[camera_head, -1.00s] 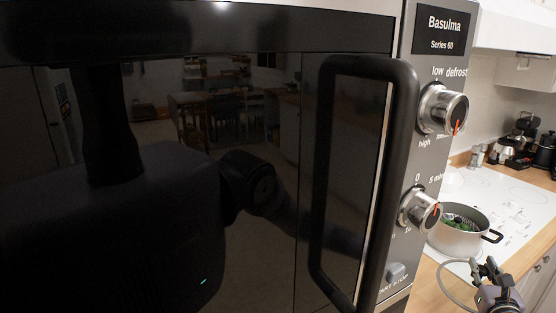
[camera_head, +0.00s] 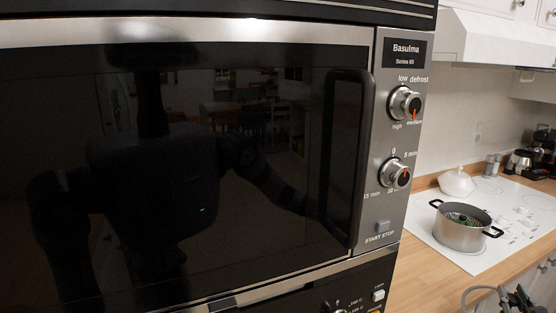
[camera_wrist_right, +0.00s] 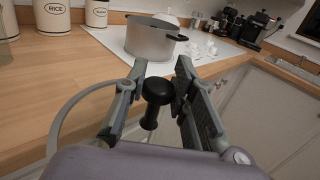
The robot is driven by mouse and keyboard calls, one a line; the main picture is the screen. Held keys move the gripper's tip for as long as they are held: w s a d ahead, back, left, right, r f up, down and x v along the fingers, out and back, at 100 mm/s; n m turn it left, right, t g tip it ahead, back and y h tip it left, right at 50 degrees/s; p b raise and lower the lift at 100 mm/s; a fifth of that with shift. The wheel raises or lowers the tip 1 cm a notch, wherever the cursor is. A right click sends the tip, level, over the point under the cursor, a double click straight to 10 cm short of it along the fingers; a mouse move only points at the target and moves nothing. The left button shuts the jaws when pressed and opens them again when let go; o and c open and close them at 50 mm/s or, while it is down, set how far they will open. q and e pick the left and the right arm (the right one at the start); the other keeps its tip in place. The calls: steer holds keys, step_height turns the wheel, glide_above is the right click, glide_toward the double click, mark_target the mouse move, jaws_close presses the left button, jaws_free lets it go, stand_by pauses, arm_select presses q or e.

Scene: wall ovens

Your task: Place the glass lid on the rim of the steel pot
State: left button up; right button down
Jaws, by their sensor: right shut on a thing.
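The steel pot (camera_head: 460,237) stands upright on the white cooktop at the right of the head view, with green food inside and black handles. It also shows in the right wrist view (camera_wrist_right: 150,42), beyond my fingers. My right gripper (camera_head: 515,300) is at the bottom right edge of the head view, partly cut off. In the right wrist view my right gripper (camera_wrist_right: 158,90) is shut on the black knob of the glass lid (camera_wrist_right: 72,108). The lid's glass is nearly invisible; its grey rim curves left of the fingers. The lid is apart from the pot. My left gripper is out of view.
A big wall oven (camera_head: 200,160) with a dark door and protruding handle fills the left and middle. Wooden counter (camera_head: 415,280) lies before the cooktop (camera_head: 425,225). A white lidded dish (camera_head: 456,183) stands behind the pot. Canisters (camera_wrist_right: 97,13) stand at the wrist view's back left.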

steer(key=a, duration=0.3)
steer(key=shift+s+f, duration=0.1)
steer(key=shift+f, duration=0.2)
steer(key=s+a+n+y, duration=0.1)
steer(key=s+a, duration=0.4)
steer(key=a, duration=0.6)
steer(key=s+a+n+y, duration=0.1)
steer(key=s+a+y, duration=0.2)
steer(key=s+a, duration=0.3)
steer(key=s+a+n+t+y, duration=0.1)
steer(key=s+a, duration=0.5)
steer(key=a, duration=1)
steer(key=shift+s+a+r+n+y, duration=0.15)
steer(key=shift+s+r+n+y, duration=0.15)
steer(key=shift+n+y, duration=0.35)
steer(key=shift+w, duration=0.1)
